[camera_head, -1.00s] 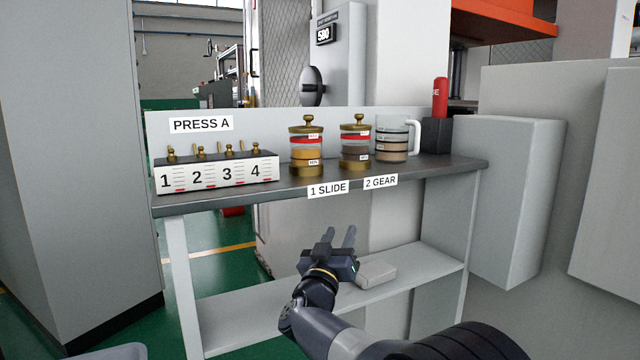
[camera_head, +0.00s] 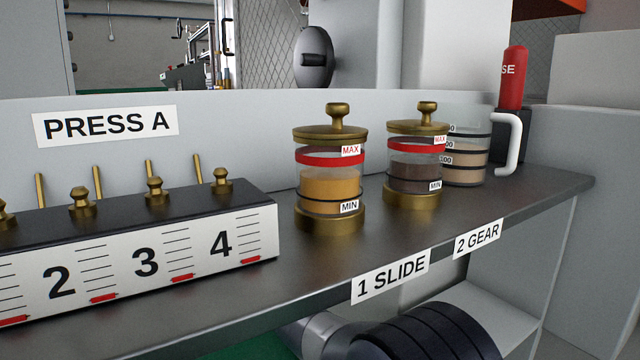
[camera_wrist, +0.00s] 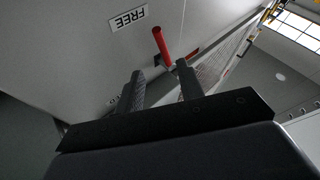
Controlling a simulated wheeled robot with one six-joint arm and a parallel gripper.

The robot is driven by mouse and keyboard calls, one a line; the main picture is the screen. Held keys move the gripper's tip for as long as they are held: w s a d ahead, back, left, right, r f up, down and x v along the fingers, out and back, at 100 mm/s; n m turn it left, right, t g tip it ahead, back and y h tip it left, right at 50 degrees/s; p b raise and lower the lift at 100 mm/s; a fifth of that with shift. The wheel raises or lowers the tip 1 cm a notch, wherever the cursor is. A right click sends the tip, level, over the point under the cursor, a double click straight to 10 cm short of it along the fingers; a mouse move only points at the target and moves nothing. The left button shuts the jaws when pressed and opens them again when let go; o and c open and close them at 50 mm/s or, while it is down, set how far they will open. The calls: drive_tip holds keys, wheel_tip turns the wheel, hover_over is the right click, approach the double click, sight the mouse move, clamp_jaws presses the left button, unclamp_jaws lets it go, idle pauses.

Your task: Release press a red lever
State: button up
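In the wrist view a red lever (camera_wrist: 162,46) stands out from a pale grey panel (camera_wrist: 75,55). A label reading FREE (camera_wrist: 128,19), upside down in this view, is on the panel beside it. My gripper (camera_wrist: 159,68) is open, its two dark fingers apart and empty. The lever shows between and just beyond the fingertips; I cannot tell how far beyond. The lever's base is partly hidden near the right finger. The head view shows a PRESS A sign (camera_head: 107,125) on the shelf's back board, but neither the lever nor my gripper.
A dark shelf top (camera_head: 330,255) holds a numbered block (camera_head: 200,250) with brass knobs, two brass-capped jars (camera_head: 328,185) (camera_head: 414,172), a clear jug (camera_head: 470,160) and a red tube (camera_head: 513,78) in a black holder.

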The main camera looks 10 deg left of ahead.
drive_tip(key=p+x, duration=0.2)
drive_tip(key=x, duration=0.9)
drive_tip(key=shift+w, duration=0.2)
drive_tip(key=shift+f, duration=0.1)
drive_tip(key=shift+c, duration=0.3)
clamp_jaws()
drive_tip(key=shift+a, duration=0.1)
